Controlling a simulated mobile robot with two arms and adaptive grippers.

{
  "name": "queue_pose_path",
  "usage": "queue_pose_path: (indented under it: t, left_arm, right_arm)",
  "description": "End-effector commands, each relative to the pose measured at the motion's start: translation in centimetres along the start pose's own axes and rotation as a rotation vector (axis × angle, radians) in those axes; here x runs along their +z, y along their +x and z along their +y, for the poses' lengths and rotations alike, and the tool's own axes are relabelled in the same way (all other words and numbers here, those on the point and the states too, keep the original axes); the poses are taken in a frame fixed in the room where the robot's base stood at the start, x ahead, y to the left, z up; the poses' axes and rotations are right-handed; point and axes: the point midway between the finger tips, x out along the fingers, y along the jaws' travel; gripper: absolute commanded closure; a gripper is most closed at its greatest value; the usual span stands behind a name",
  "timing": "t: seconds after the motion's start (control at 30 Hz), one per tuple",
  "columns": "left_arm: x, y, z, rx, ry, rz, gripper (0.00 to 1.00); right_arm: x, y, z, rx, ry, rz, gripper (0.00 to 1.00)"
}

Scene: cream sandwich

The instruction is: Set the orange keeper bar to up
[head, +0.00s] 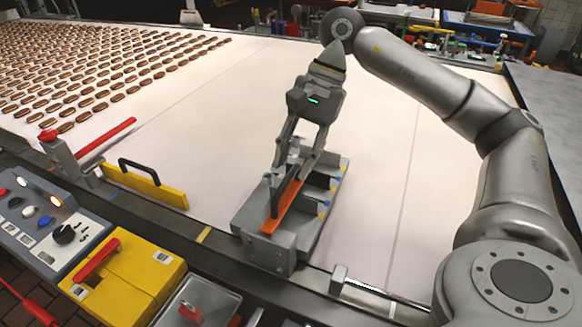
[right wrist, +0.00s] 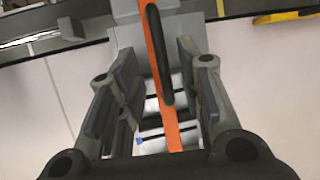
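The orange keeper bar (head: 281,207) lies lengthwise along the top of a grey metal fixture (head: 252,208) on the white belt; its exact tilt is hard to tell. A black loop handle (right wrist: 160,58) stands on the bar (right wrist: 172,129). My right gripper (head: 293,163) reaches down over the bar from above. In the right wrist view its two fingers (right wrist: 157,88) stand apart on either side of the bar and handle, with gaps on both sides. The fingers partly hide the bar and handle in the head view. My left gripper is out of view.
A yellow bar with a black handle (head: 146,187) and a red lever (head: 106,139) stand left of the fixture. A control panel (head: 45,238) and a yellow box (head: 122,279) are at the front left. Rows of brown biscuits (head: 90,70) cover the far-left belt; the belt beside the fixture is clear.

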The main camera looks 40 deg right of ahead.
Motion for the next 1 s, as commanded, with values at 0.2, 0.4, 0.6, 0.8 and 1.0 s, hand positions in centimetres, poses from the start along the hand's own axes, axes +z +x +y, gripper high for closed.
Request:
queue_pose_path:
  t: [0.2,0.4,0.6,0.8,1.0]
  left_arm:
    - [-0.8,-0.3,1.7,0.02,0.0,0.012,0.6]
    - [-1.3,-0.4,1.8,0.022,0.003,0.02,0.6]
    - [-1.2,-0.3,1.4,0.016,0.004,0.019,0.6]
    - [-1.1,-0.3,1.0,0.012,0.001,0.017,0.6]
    - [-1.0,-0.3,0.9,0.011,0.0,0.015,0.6]
  right_arm:
    - [0.0,2.4,0.0,0.0,0.0,0.0,0.66]
    - [0.0,2.9,0.0,-0.001,0.0,0.0,0.66]
    - [0.0,2.9,0.0,-0.001,0.0,0.0,0.73]
    - [0.0,2.9,0.0,-0.001,-0.001,0.0,0.98]
    - [0.0,2.8,0.0,-0.001,-0.001,0.0,1.0]
